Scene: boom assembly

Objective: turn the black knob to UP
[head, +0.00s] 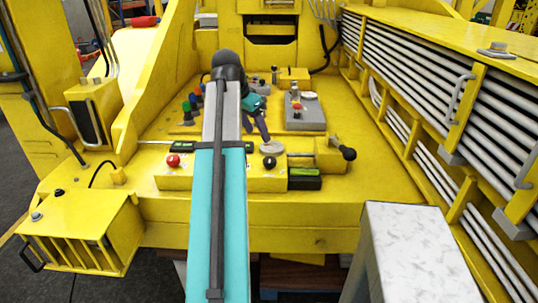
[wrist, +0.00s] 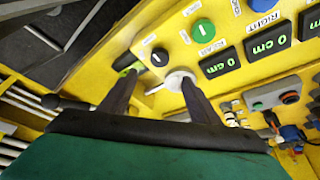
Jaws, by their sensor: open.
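The black knob (head: 269,162) sits on the front of the yellow control panel, just in front of a pale round disc (head: 271,147). In the wrist view the black knob (wrist: 160,57) shows a white mark, with a small label beside it too small to read. My gripper (head: 257,138) is above the panel, behind the knob in the head view. In the wrist view my gripper (wrist: 159,76) is open, its dark fingers spread with nothing held. The pale disc (wrist: 178,78) shows beside the right fingertip. The knob lies beyond the fingertips and looks untouched.
A black ball-ended lever (head: 348,154) sticks out right of the knob. A green RELEASE button (wrist: 203,30) and "0 cm" displays (wrist: 221,63) are close by. A red ball knob (head: 173,160) is at the panel's left. A grey box (head: 306,120) with buttons stands behind.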

